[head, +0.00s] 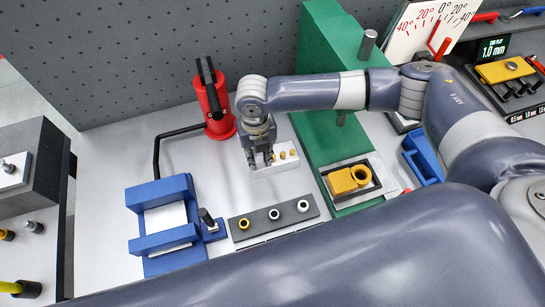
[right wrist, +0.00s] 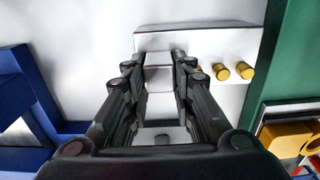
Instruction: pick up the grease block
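A white block with small yellow pegs (head: 289,165), which looks like the grease block, lies on the light table in the head view. In the right wrist view the white block (right wrist: 225,42) is at the top, with its yellow pegs right of the fingers. My right gripper (head: 261,160) points down at the left end of this block. In the right wrist view the right gripper (right wrist: 160,62) has its fingers apart, with a pale, block-like part (right wrist: 159,76) between them. Contact with the fingers cannot be made out. My left gripper is not in view.
A red cylinder (head: 219,127) stands behind left of the gripper. A blue fixture (head: 150,245) is at left, and a grey strip with several rings (head: 260,224) is in front. A green upright (head: 320,125) and a tray with yellow parts (head: 345,181) are close on the right.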

